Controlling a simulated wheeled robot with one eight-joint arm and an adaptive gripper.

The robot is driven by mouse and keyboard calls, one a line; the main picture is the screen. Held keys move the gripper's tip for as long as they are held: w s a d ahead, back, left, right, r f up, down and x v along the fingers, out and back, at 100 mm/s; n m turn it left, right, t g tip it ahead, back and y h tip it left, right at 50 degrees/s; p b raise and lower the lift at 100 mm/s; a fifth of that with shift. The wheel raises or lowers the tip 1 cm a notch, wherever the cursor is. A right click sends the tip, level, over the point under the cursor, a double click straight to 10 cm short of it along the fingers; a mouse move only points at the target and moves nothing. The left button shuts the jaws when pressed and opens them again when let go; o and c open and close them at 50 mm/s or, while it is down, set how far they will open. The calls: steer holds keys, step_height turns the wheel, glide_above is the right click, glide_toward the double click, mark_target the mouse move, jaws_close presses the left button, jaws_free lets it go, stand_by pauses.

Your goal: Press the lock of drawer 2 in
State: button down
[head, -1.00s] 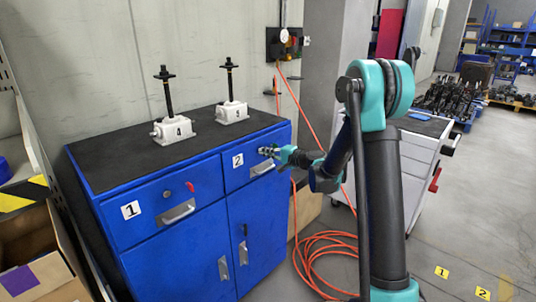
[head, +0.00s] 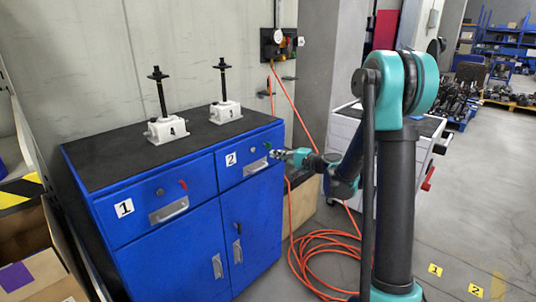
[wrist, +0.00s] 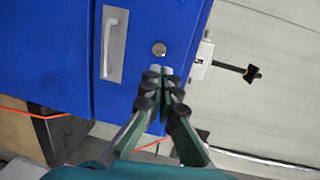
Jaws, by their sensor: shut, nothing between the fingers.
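Drawer 2 (head: 242,172) is shut in the blue cabinet, upper right, marked with a "2" label. Its round silver lock (head: 252,150) sits above the handle (head: 255,167); whether it is pressed in I cannot tell. In the wrist view the lock (wrist: 159,49) shows just beyond my fingertips, beside the handle (wrist: 114,45). My gripper (head: 275,153) is shut and empty, just off the drawer front to the right of the lock. In the wrist view my gripper (wrist: 160,71) covers part of the drawer front.
Two screw jacks (head: 166,130) (head: 225,112) stand on the cabinet top. An orange hose (head: 325,262) lies coiled on the floor. A white drawer cart (head: 345,132) stands behind my arm.

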steer(key=shift+v, duration=2.15)
steer(key=s+d+f+n+g+h, duration=0.1)
steer(key=s+d+f+n+h, duration=0.1)
steer(key=s+d+f+h, duration=0.2)
steer(key=s+d+f+n+g+h, duration=0.2)
steer(key=s+d+f+h, duration=0.3)
steer(key=s+d, duration=0.5)
steer(key=s+d+f+n+g+h, duration=0.2)
steer(key=s+d+f+h, duration=0.2)
steer(key=s, duration=1.4)
steer(key=d+f, duration=0.1)
steer(key=d, duration=0.2)
steer(key=shift+s+n+h, duration=0.3)
steer(key=shift+s+n, duration=0.05)
steer(key=shift+n, duration=0.05)
